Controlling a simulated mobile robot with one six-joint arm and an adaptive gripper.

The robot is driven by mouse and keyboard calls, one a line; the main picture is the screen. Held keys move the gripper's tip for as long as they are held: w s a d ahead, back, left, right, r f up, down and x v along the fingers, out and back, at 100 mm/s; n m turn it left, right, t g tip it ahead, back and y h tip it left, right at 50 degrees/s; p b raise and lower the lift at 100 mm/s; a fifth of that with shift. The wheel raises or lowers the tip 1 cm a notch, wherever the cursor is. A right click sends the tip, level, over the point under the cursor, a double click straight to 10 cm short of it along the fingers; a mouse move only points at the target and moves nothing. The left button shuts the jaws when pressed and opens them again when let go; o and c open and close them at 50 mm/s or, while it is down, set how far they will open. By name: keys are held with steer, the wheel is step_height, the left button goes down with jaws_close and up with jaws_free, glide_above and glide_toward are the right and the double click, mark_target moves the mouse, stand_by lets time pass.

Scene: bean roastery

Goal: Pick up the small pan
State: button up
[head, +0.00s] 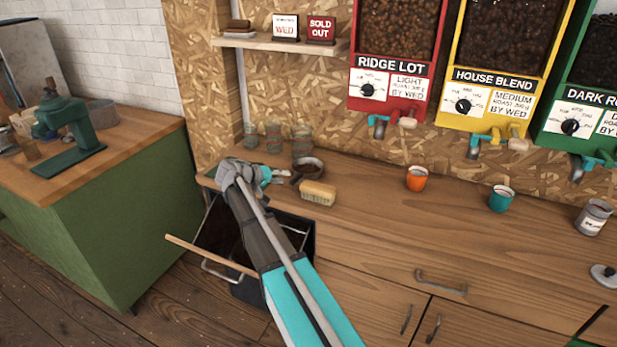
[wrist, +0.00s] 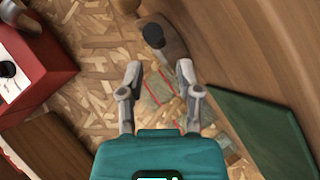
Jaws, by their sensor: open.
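The small pan (head: 309,167) sits on the wooden counter near the wall, with dark contents in its bowl. Its dark handle points left, toward my gripper. My gripper (head: 281,175) is beside the handle in the head view, with its jaws apart and nothing between them. In the wrist view my two fingers (wrist: 160,72) are spread. A dark rounded end, apparently the pan's handle (wrist: 153,36), lies just beyond the fingertips, roughly between them. Most of the pan is out of the wrist view.
Several glasses (head: 273,138) stand behind my gripper by the wall. A scrubbing brush (head: 318,193) lies in front of the pan. An orange cup (head: 417,178) and a teal cup (head: 501,199) stand farther right. A dark bin (head: 304,233) is below my arm. The counter's middle is clear.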

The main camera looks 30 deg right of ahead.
mark_target(298, 175)
steer(key=shift+d+f, duration=0.3)
steer(key=shift+d, duration=0.35)
steer(key=shift+d, duration=0.1)
steer(key=shift+b+x, duration=1.05)
steer(key=shift+x, duration=1.5)
steer(key=shift+r, duration=0.1)
steer(key=shift+c, duration=0.2)
jaws_close()
